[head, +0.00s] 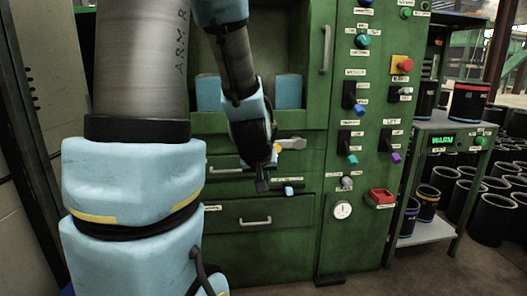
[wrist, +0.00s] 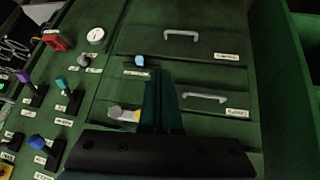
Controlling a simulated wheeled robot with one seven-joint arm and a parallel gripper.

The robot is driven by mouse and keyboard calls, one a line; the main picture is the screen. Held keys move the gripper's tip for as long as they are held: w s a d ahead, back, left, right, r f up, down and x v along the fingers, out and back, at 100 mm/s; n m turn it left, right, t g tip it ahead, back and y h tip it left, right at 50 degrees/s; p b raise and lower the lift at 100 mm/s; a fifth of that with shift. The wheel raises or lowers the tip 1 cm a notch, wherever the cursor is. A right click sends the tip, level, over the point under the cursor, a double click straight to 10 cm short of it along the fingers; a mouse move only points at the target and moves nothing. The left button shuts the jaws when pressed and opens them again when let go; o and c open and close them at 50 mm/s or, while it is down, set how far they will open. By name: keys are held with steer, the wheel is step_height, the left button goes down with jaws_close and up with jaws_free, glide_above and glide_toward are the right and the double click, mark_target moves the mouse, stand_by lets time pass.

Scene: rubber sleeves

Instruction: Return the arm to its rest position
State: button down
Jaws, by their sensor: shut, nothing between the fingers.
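My gripper (head: 262,184) hangs at the end of my blue and grey arm in the head view, pointing down in front of the green machine (head: 335,150). In the wrist view my gripper (wrist: 160,75) shows as dark fingers held together with nothing between them. Behind it are drawer fronts with silver handles, one at the lower drawer (head: 254,221). A knob with a yellow part (head: 291,144) sits just right of the gripper in the head view. I cannot tell whether the gripper touches the machine front.
A control panel with levers, a red and yellow button (head: 402,64) and a gauge (head: 342,210) is right of the arm. A side table (head: 440,123) carries black sleeves. Many more sleeves stand on the floor at far right. Two blue blocks (head: 288,91) sit in the machine's recess.

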steer(key=s+a+f+m+g+y, duration=0.1)
steer(key=s+a+f+g, duration=0.15)
steer(key=s, duration=0.35)
steer(key=s+a+f+g, duration=0.1)
steer(key=s+a+g, duration=0.25)
steer(key=s, duration=0.25)
step_height(320, 180, up, 22)
steer(key=a+p, duration=0.1)
steer(key=p, duration=2)
steer(key=shift+s+f, duration=0.2)
steer(key=c, duration=1.6)
jaws_free()
